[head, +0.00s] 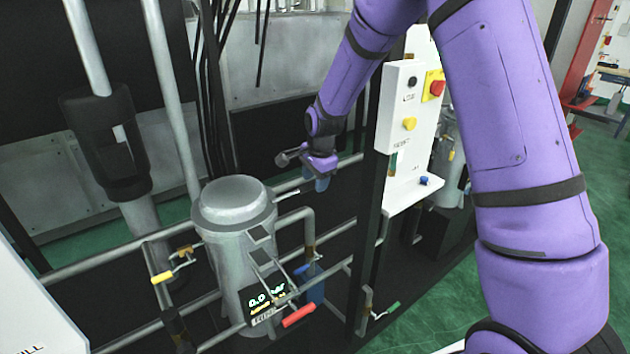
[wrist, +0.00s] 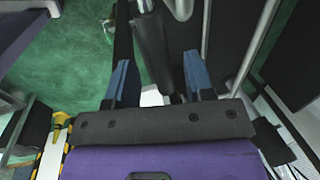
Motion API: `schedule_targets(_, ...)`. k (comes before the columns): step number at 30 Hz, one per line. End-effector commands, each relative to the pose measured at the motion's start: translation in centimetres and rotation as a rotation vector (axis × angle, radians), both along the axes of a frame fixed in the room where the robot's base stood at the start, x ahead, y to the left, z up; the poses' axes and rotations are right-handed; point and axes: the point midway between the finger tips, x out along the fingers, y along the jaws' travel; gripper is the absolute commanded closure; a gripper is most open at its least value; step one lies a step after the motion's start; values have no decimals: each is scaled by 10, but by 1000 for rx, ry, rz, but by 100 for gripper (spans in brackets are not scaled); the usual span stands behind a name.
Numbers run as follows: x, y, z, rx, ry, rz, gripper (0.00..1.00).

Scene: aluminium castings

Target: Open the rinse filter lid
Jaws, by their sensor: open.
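The rinse filter (head: 225,265) is a grey upright cylinder with a small display reading about 0.0 bar above a partly legible label. Its domed lid (head: 235,197) sits flat on top and looks closed. A short bar (head: 287,192) sticks out at the lid's right side. My gripper (head: 322,183) is to the right of the lid and slightly above it, apart from it. In the wrist view its two blue fingers (wrist: 158,75) are spread with nothing held between them. I cannot make out the filter or lid in the wrist view.
Valve levers with yellow (head: 162,278), red (head: 298,316) and green (head: 392,309) grips surround the filter on pipes. A black post and white control box (head: 402,120) with a red button (head: 437,88) stand right of my gripper. Black cables hang behind the filter.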

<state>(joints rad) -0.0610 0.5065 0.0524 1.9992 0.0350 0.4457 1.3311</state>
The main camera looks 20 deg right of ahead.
Motion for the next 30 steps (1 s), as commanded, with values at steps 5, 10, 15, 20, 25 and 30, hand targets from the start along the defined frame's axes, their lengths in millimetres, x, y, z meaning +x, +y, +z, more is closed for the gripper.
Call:
schedule_targets(5,2,1,-8,0,-1,1,52)
schedule_targets(10,2,1,-8,1,-2,0,52)
schedule_targets(15,2,1,-8,0,-1,0,72)
schedule_targets(20,2,1,-8,0,-1,0,100)
schedule_targets(25,2,1,-7,0,1,0,100)
schedule_targets(30,4,2,-1,-10,25,2,100)
